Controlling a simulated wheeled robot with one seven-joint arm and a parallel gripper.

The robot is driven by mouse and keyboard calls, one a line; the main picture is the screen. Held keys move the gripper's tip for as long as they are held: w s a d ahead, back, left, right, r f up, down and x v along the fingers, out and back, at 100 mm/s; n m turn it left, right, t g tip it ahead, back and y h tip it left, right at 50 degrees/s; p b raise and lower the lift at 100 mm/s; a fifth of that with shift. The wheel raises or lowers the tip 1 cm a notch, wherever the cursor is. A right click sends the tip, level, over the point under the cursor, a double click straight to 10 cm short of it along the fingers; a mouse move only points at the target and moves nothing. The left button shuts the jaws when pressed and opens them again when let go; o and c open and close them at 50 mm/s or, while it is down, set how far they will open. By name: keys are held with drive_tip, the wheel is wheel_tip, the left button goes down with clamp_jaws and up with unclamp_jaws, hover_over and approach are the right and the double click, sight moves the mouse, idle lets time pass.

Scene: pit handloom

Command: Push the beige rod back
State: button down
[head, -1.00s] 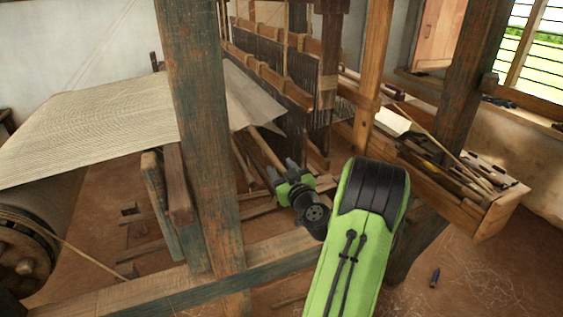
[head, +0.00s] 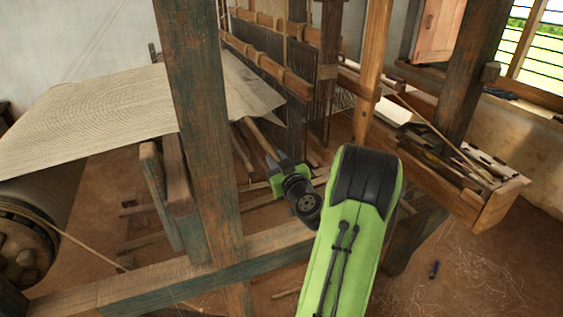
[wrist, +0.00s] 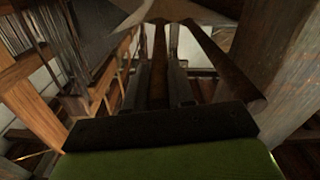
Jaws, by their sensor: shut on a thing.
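The beige rod (head: 260,138) slants down from under the cloth's edge toward my gripper (head: 283,164), in the gap behind the big front post. My gripper is shut on the rod's near end. In the wrist view the rod (wrist: 158,62) runs away from me between the two dark fingers of my gripper (wrist: 158,82) and up under the cloth. The rod's far end is hidden.
A thick worn post (head: 205,130) stands left of my gripper, with a low beam (head: 270,245) in front. A darker rod (head: 242,156) lies just left. The cloth (head: 90,120) hangs above. A wooden tool box (head: 470,200) stands at the right.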

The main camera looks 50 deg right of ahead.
drive_tip(key=w+a, duration=0.1)
drive_tip(key=a+b, duration=0.1)
drive_tip(key=shift+w+a, duration=0.35)
drive_tip(key=c, duration=1)
unclamp_jaws()
drive_tip(key=shift+a, duration=0.15)
drive_tip(key=shift+o, duration=0.2)
